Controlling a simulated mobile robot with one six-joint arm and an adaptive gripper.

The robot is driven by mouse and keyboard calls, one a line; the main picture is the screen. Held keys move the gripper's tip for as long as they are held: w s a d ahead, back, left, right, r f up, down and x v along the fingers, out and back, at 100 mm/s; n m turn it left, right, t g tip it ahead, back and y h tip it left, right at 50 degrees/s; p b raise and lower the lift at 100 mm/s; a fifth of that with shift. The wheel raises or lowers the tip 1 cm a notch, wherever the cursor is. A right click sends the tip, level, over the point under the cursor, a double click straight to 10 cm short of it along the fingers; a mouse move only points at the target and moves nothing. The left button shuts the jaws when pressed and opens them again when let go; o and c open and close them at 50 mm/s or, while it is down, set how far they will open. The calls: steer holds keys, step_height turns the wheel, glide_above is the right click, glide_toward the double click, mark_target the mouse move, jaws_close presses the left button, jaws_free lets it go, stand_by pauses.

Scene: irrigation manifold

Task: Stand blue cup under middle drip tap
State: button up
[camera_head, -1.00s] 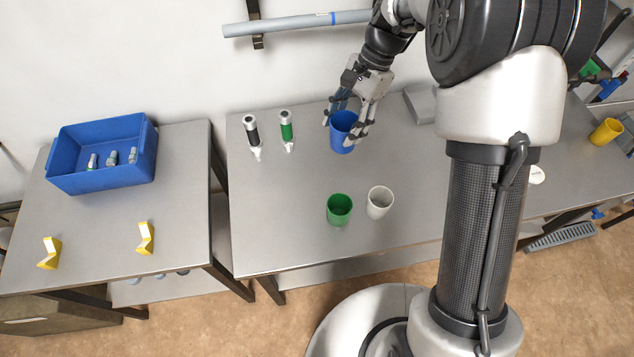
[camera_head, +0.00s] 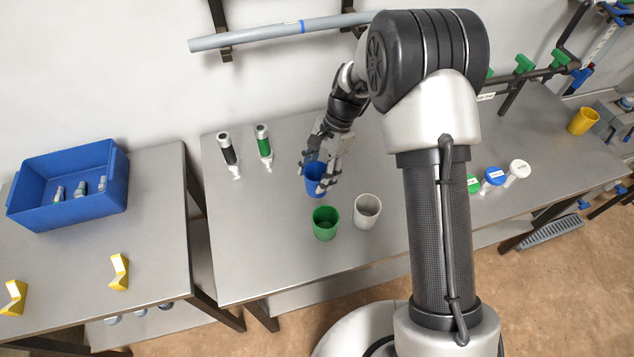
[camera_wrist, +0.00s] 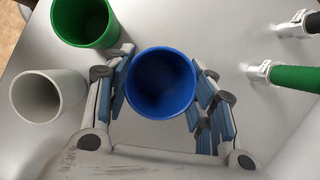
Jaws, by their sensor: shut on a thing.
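The blue cup (camera_head: 315,181) is upright between the fingers of my gripper (camera_head: 322,178), just behind the green cup in the head view. In the wrist view, my gripper (camera_wrist: 163,100) has a finger on each side of the blue cup (camera_wrist: 161,84), and its inside looks empty. I cannot tell whether its base touches the table. Green-handled taps (camera_head: 524,64) sit along a dark pipe (camera_head: 540,76) at the back right, far from the cup. My arm hides part of that pipe, so I cannot tell which tap is the middle one.
A green cup (camera_head: 325,223) and a white cup (camera_head: 367,211) stand close to the blue cup. Several lidded pieces (camera_head: 492,177) and a yellow cup (camera_head: 583,121) are at right.

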steer(key=shift+f+b, duration=0.5)
steer(key=shift+f, duration=1.3)
steer(key=shift+f, duration=0.15)
steer(key=o, duration=0.9)
steer(key=shift+c, duration=0.2)
